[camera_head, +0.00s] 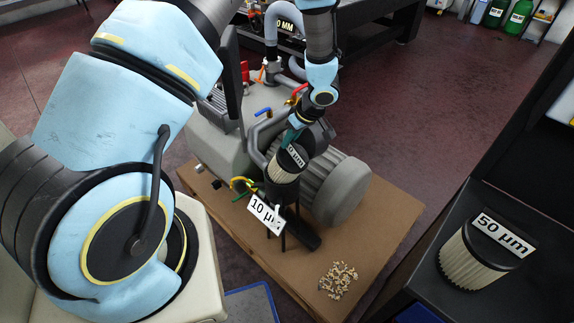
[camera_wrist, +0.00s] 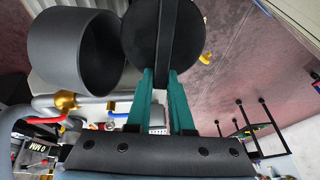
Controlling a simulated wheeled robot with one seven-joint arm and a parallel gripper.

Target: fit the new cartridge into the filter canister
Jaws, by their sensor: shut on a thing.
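My gripper (camera_wrist: 162,75), with teal fingers, is shut on the new cartridge (camera_head: 285,168), a pleated cream cylinder with a dark cap. In the wrist view its round black cap (camera_wrist: 137,45) has a raised bar between the fingertips. Its white label is partly hidden and reads only in part. The filter canister (camera_wrist: 55,50) shows in the wrist view as a dark, open-mouthed cylinder beside the cap, apart from it in the picture. In the head view a dark rounded part (camera_head: 319,135), seemingly the canister, is behind the cartridge. The canister's full depth is hidden.
A 10 µm tag (camera_head: 266,214) hangs by a dark legged stand below the cartridge. The grey pump (camera_head: 342,185), pipes and valves crowd the area. Pale crumbs (camera_head: 338,280) lie on the brown board. A 50 µm cartridge (camera_head: 470,262) stands on the black surface at right.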

